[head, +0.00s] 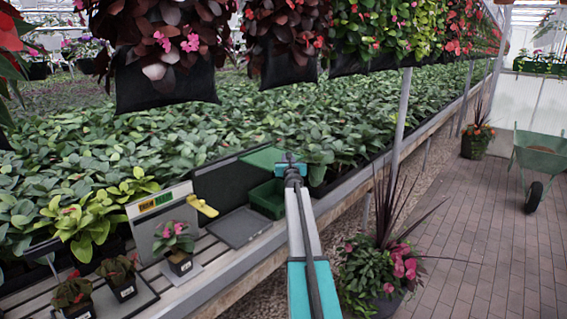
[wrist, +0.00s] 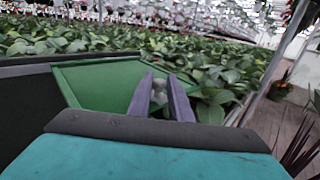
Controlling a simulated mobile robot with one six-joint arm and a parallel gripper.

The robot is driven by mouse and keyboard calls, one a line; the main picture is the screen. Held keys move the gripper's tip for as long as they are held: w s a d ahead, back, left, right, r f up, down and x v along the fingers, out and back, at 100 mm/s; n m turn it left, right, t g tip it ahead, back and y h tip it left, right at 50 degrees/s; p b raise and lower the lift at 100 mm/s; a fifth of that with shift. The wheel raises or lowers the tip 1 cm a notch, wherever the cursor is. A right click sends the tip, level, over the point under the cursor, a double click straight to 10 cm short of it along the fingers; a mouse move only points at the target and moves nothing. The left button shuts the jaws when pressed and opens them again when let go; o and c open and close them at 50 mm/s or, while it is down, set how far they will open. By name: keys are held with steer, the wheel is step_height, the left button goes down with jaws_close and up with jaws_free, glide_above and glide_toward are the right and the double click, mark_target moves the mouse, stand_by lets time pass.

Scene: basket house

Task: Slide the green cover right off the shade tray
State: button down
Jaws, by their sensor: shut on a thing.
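The green cover (head: 268,157) lies flat at the top right of the dark shade tray (head: 222,183). In the wrist view the green cover (wrist: 95,85) reaches from the dark tray (wrist: 25,105) at left to my fingers. My gripper (head: 290,168) is at the cover's right end, shut on a small grey part between its fingers (wrist: 160,98), seemingly the cover's grip. My gripper hides part of the cover's right end. Whether the cover's left edge still overlaps the tray is hard to tell.
A green bin (head: 267,199) stands below the cover, beside a flat grey plate (head: 239,228). Dense leafy plants (head: 340,130) lie behind. A spiky potted plant (head: 385,265) stands right, by the brick path.

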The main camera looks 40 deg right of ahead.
steer(key=shift+d, duration=0.3)
steer(key=shift+w, duration=0.1)
steer(key=c, duration=1.6)
jaws_free()
steer(key=shift+v, duration=6.95)
steer(key=shift+d, duration=0.1)
